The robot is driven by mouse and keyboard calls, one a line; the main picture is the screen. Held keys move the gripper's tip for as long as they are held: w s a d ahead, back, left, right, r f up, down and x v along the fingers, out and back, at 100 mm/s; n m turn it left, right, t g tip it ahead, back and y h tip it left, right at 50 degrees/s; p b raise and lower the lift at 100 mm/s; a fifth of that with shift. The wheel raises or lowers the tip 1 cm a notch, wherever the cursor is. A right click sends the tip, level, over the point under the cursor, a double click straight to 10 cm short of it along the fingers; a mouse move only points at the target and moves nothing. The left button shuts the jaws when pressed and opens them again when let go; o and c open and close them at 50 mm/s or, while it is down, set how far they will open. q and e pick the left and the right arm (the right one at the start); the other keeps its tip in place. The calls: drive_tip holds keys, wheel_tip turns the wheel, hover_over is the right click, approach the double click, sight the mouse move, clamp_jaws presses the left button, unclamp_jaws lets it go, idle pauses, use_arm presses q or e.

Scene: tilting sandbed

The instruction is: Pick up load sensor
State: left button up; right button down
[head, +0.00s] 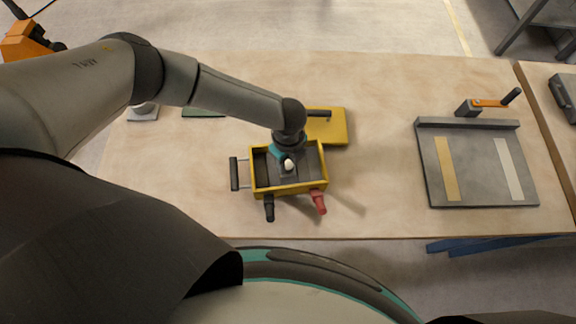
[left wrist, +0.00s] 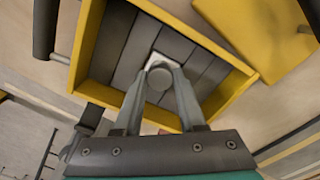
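A small pale piece with a round knob (left wrist: 160,76) on a white square base stands on the slatted floor of a yellow-rimmed box (left wrist: 84,45); I take it for the load sensor. In the head view its white part (head: 288,165) shows inside the box (head: 285,189). My left gripper (left wrist: 161,72) reaches down into the box, one finger on each side of the knob. In the head view the left gripper (head: 289,152) hides part of the box's inside. Whether the fingers press on the knob cannot be told. My right gripper is out of view.
The box has a dark side handle (head: 234,174) and black (head: 269,208) and red (head: 319,202) grips in front. A yellow lid-like plate (head: 333,128) lies behind it. A grey board (head: 475,165) with two strips stands right. The table between is clear.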

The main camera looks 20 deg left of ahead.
use_arm(q)
clamp_jaws()
drive_tip(key=shift+r, duration=0.1)
idle(0.3)
